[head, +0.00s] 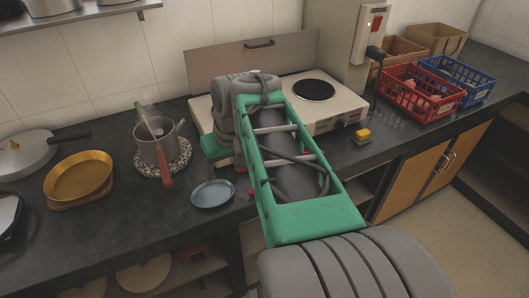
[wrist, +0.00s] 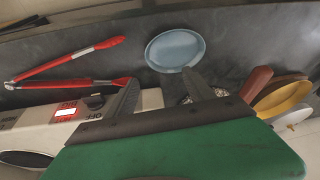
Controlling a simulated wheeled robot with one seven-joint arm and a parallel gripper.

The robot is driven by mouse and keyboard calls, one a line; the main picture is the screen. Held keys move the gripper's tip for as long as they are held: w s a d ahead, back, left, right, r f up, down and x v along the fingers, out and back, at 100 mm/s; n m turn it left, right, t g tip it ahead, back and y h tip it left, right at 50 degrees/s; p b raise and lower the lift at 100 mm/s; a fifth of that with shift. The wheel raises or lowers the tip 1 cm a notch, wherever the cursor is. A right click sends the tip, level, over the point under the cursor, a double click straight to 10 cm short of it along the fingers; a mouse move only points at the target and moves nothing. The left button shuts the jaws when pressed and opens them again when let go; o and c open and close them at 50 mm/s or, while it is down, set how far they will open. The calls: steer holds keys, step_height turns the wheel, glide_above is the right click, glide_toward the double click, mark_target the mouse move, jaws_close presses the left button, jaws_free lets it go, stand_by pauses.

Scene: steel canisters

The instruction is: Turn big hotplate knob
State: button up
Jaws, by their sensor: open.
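The white hotplate (head: 341,107) stands on the counter against the wall. One dark round plate (head: 314,89) shows on its right; my arm hides most of its left part. In the wrist view the hotplate's front (wrist: 37,116) is at lower left, with a lit red switch and partly visible dial markings. In the head view my arm hides the fingers.
Red tongs (wrist: 70,62) lie on the counter in front of the hotplate. A blue plate (head: 213,193), a pot (head: 156,148) and a yellow pan (head: 78,177) are to the left.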

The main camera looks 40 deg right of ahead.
steer(key=s+d+r+m+h+b, duration=0.1)
steer(key=s+d+r+b, duration=0.15)
steer(key=d, duration=1.15)
steer(key=shift+t, duration=0.3)
steer(key=x, duration=0.3)
steer(key=w+b+x, duration=0.1)
steer(key=x, duration=0.2)
steer(key=shift+w+d, duration=0.15)
steer(key=shift+c, duration=0.3)
jaws_close()
steer(key=shift+r, duration=0.1)
